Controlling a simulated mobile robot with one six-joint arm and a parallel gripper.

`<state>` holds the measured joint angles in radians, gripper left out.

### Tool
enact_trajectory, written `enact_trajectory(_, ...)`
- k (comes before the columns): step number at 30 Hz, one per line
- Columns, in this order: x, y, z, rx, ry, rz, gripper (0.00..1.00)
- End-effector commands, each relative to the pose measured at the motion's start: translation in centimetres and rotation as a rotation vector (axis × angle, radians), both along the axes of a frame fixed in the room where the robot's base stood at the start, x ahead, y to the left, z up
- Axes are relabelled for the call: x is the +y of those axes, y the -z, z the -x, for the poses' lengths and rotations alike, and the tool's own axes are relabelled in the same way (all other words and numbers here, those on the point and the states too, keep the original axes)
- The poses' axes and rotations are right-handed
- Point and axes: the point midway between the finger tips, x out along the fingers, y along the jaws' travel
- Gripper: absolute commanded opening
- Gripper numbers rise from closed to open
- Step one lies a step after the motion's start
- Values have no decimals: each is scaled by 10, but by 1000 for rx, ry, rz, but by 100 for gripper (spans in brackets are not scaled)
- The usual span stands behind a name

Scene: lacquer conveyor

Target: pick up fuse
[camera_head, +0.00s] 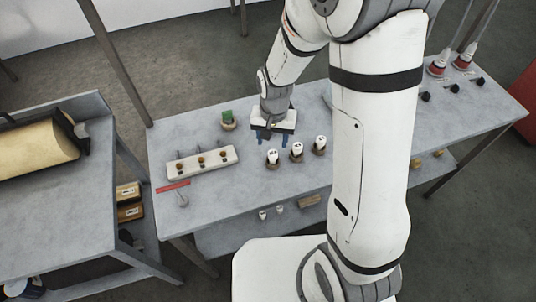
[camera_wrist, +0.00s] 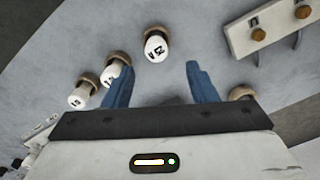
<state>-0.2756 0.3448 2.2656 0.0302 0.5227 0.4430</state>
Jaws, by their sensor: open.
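Three white fuses with dark markings stand in brown round holders in a row on the grey table. In the head view they are the left fuse (camera_head: 272,157), the middle fuse (camera_head: 297,149) and the right fuse (camera_head: 320,143). In the wrist view one fuse (camera_wrist: 156,47) lies just beyond the gap between my blue fingers, and another (camera_wrist: 113,73) is partly behind the left finger. A third fuse (camera_wrist: 79,98) is farther left. My gripper (camera_head: 270,138) is open and empty; its fingers also show in the wrist view (camera_wrist: 160,70).
A pale block with several brown knobs (camera_head: 187,167) lies left of the fuses. A green piece in a brown holder (camera_head: 228,119) stands behind it. A red strip (camera_head: 172,187) lies at the front left. Dark knobs and red-white bottles (camera_head: 437,69) stand at the right end.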

Motion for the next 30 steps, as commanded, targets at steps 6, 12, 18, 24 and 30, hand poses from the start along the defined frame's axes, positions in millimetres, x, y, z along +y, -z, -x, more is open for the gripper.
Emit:
enact_trajectory(6, -1, 20, 3, 4, -1, 1, 52)
enact_trajectory(12, -2, 42, 10, 6, -1, 2, 52)
enact_trajectory(18, -2, 65, 12, 4, 0, 1, 52)
enact_trajectory(24, -2, 71, 11, 0, -1, 1, 52)
enact_trajectory(30, -2, 70, 11, 0, -1, 1, 47)
